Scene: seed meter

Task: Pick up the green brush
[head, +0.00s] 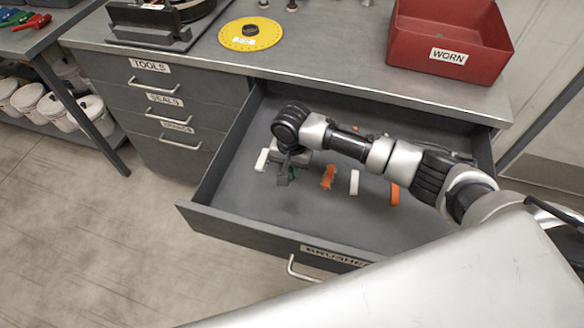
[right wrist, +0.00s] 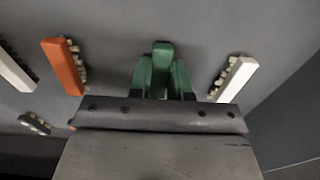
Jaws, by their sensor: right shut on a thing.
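The green brush (right wrist: 163,50) is in the middle of the right wrist view, between the fingers of my right gripper (right wrist: 162,78). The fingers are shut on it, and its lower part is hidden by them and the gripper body. In the head view my right gripper (head: 287,168) points down inside the open drawer, and only a little of the green brush (head: 293,173) shows beside the fingers. I cannot tell whether the brush touches the drawer floor. My left gripper is not in view.
The open drawer (head: 225,205) also holds a white brush (head: 262,160) left of the gripper, and an orange brush (head: 328,177), another white brush (head: 354,182) and an orange one (head: 395,194) to the right. A red bin (head: 445,75) and a yellow disc (head: 250,33) are on the worktop.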

